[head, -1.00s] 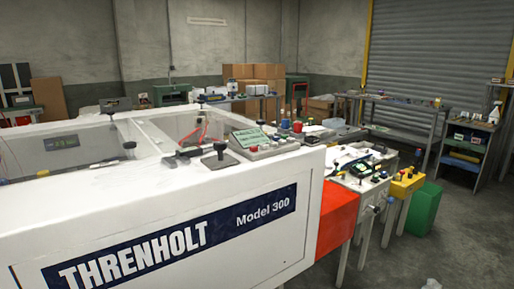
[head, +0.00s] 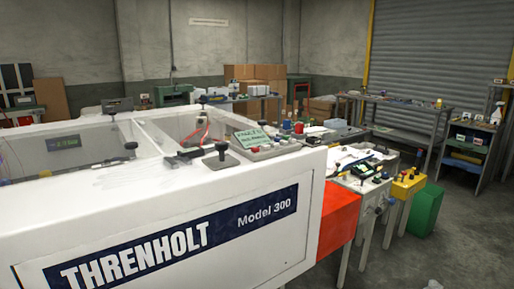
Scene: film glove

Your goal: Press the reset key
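A control panel (head: 262,152) sits on the top right corner of a white machine marked THRENHOLT Model 300 (head: 190,225). The panel has a tilted, light green screen (head: 250,138) with dark text, too small to read surely. Small coloured keys and knobs stand to the right of the screen, among them a blue one (head: 287,125) and a red one (head: 298,128). I cannot tell which is the reset key. Neither of my grippers shows in the head view.
Black clamp knobs (head: 221,152) stand on the machine's top beside the panel. An orange-red box (head: 338,215) is at the machine's right end. Benches with a yellow box (head: 408,184) and a green bin (head: 425,210) stand beyond. Open floor lies at the right.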

